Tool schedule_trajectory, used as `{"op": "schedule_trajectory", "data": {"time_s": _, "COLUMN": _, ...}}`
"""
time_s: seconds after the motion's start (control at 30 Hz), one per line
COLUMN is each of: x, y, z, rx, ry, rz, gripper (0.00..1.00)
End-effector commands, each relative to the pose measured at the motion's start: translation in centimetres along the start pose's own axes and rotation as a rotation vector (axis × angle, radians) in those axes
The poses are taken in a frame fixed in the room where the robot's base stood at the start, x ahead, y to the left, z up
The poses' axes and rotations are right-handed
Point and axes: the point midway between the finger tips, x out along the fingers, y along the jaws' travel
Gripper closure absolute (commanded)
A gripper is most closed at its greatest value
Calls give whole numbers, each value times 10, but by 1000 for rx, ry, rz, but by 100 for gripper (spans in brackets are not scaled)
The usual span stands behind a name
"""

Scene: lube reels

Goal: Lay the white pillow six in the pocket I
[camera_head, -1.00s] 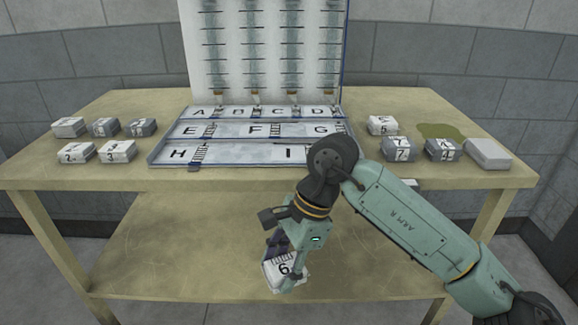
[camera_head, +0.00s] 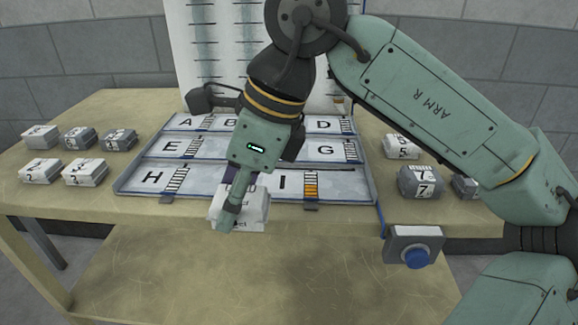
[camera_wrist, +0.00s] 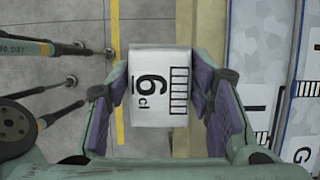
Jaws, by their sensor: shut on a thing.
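My gripper (camera_wrist: 162,95) is shut on the white pillow six (camera_wrist: 155,85), a white block with a black 6, "Cl" and a striped mark on its face. In the head view the pillow (camera_head: 254,213) is partly hidden behind my gripper (camera_head: 232,205) and is held at the front edge of the tray. Pocket I (camera_head: 283,183) is in the front row of the tray, right of pocket H (camera_head: 152,178). A striped mark with orange lower bars (camera_head: 311,185) stands to the right of the letter I. Part of pocket I is hidden by my gripper.
Several white and grey pillows stand left of the tray, such as pillow 3 (camera_head: 85,173). A blue button box (camera_head: 414,247) hangs at the table's front edge. A tall marked panel (camera_head: 210,60) rises behind the tray.

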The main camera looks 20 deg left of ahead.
Motion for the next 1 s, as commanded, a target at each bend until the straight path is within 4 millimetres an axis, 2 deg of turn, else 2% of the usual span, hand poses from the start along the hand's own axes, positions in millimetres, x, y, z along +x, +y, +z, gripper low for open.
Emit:
{"op": "schedule_trajectory", "data": {"time_s": 0.17, "x": -5, "y": -33, "z": -9, "rx": 5, "ry": -5, "rz": 3, "gripper": 78}}
{"op": "schedule_trajectory", "data": {"time_s": 0.5, "x": -7, "y": -119, "z": -38, "rx": 3, "ry": -3, "rz": 3, "gripper": 78}}
{"op": "schedule_trajectory", "data": {"time_s": 0.6, "x": -7, "y": -136, "z": -44, "rx": 3, "ry": -2, "rz": 2, "gripper": 78}}
{"op": "schedule_trajectory", "data": {"time_s": 0.7, "x": -6, "y": -146, "z": -48, "rx": 1, "ry": -2, "rz": 2, "gripper": 78}}
{"op": "schedule_trajectory", "data": {"time_s": 0.83, "x": -2, "y": -150, "z": -52, "rx": -1, "ry": 0, "rz": 2, "gripper": 78}}
{"op": "schedule_trajectory", "data": {"time_s": 1.0, "x": 17, "y": -149, "z": -59, "rx": 1, "ry": -2, "rz": 3, "gripper": 78}}
